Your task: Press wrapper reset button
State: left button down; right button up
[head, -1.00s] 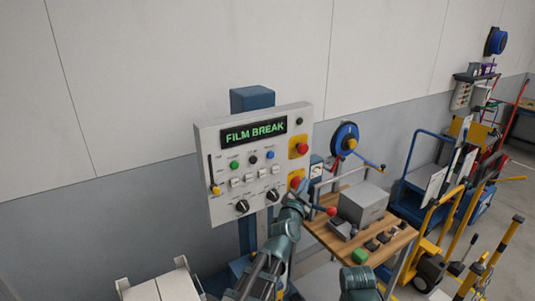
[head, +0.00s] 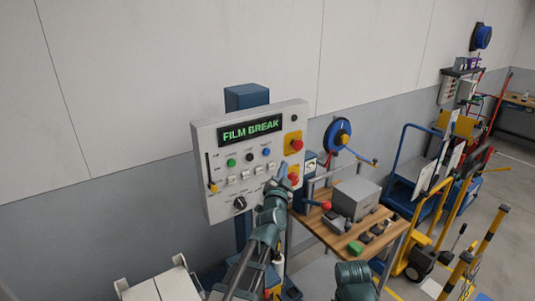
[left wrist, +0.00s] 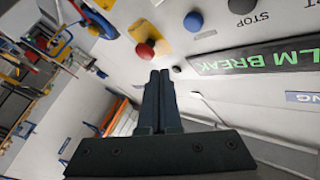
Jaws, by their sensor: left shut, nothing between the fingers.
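The wrapper control panel (head: 222,207) is a light grey box on a blue column, its display (head: 250,131) reading FILM BREAK in green. A blue button (head: 266,152) sits below the display, in a row with a black and a green button; their small labels are hard to read in the head view. My left gripper (head: 281,170) is shut and empty in front of the panel's lower right, below the blue button. In the left wrist view the blue button (left wrist: 193,21) lies beyond the fingertips (left wrist: 160,72), apart from them. My right gripper is not in view.
A wooden-topped cart (head: 330,237) with a grey box (head: 355,197) stands right of the panel. Yellow and blue trolleys stand farther right.

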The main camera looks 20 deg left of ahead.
pick_arm(q)
jog(key=shift+w+a, duration=1.05)
jog(key=shift+a, duration=0.3)
jog(key=shift+w+a, duration=1.05)
jog(key=shift+a, duration=0.3)
jog(key=shift+w+a, duration=0.1)
jog(key=shift+w, duration=0.05)
jog(key=shift+w+a, duration=0.15)
jog(key=shift+a, duration=0.1)
jog(key=shift+w+a, duration=0.3)
jog(key=shift+a, duration=0.05)
dwell(0.9)
jog(key=shift+s+d, duration=0.6)
jog(key=shift+d, duration=0.1)
jog(key=s+d, duration=0.1)
jog(key=d, duration=0.1)
jog(key=s+d, duration=0.2)
dwell(0.7)
